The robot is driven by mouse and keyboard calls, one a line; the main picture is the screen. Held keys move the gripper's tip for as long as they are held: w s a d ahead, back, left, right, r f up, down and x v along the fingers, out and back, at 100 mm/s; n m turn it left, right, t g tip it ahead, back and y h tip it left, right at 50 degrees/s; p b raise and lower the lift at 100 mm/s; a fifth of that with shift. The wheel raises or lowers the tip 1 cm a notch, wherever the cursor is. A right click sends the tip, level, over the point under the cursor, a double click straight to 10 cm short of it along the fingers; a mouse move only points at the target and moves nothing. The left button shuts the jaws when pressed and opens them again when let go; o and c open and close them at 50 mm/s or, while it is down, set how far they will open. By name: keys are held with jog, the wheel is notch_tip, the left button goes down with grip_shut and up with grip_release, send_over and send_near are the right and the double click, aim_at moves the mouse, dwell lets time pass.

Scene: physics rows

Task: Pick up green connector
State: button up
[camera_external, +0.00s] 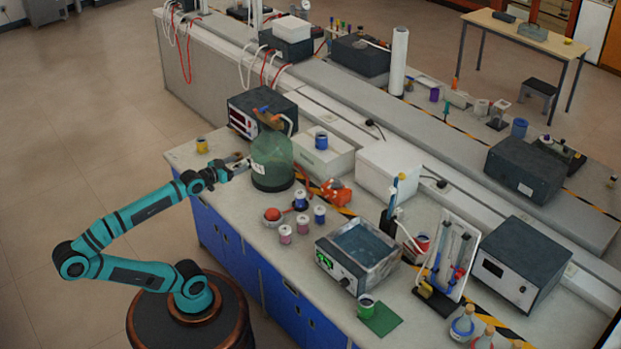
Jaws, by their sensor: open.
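I cannot make out for certain which thing is the green connector. A small bright green patch (325,262) shows on the front of the metal water bath (391,268), but its shape is too small to tell. My gripper (240,163) is open at the left part of the bench, just left of the large green glass bottle (272,165). It appears empty. I cannot tell whether its fingertips touch the bottle. My teal arm reaches in from the lower left.
A yellow-topped jar (202,145) stands left of the gripper. Several small jars (285,234) and an orange object (337,193) stand right of the bottle. A green mat (382,320) lies at the front. A black power unit (262,109) stands behind the bottle.

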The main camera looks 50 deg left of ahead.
jog(key=c, duration=0.3)
jog(key=w+a+f+g+y, duration=0.25)
jog(key=w+a+g, duration=0.2)
jog(key=a, duration=0.35)
jog(key=w+a+f+g+y, duration=0.1)
jog(key=w+a+f+g, duration=0.35)
jog(key=a, duration=0.25)
jog(key=s+a+f+g+h, duration=0.2)
jog(key=a+g, duration=0.2)
jog(key=a, duration=0.5)
jog(key=s+a+f+g+h, duration=0.15)
jog(key=a+g, duration=0.25)
jog(key=a, duration=0.5)
jog(key=f, duration=1.8)
jog(key=shift+w+d, duration=0.15)
jog(key=shift+d, duration=0.1)
jog(key=c, duration=1.1)
